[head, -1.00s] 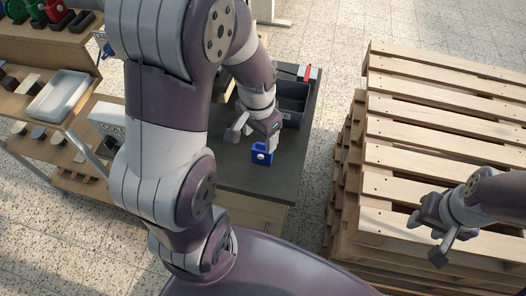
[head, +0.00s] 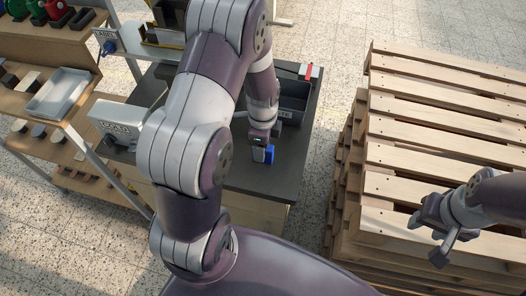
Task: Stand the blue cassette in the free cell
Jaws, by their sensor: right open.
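The blue cassette (head: 269,155) is over the dark tabletop (head: 290,160), near its front right part. My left gripper (head: 262,148) points down at the cassette and covers part of it. Its fingers are seen edge-on, so I cannot tell whether they are closed on the cassette, nor whether the cassette touches the table. My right gripper (head: 440,232) is open and empty in front of the pallets at the right. I cannot make out a free cell. A dark grey bin (head: 293,103) stands on the table behind the cassette; its inside is partly hidden.
A tall stack of wooden pallets (head: 440,130) stands to the right. A wooden shelf with a pale tray (head: 62,92) is at the left. A white labelled device (head: 117,118) is on the table's left side. The front right tabletop is clear.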

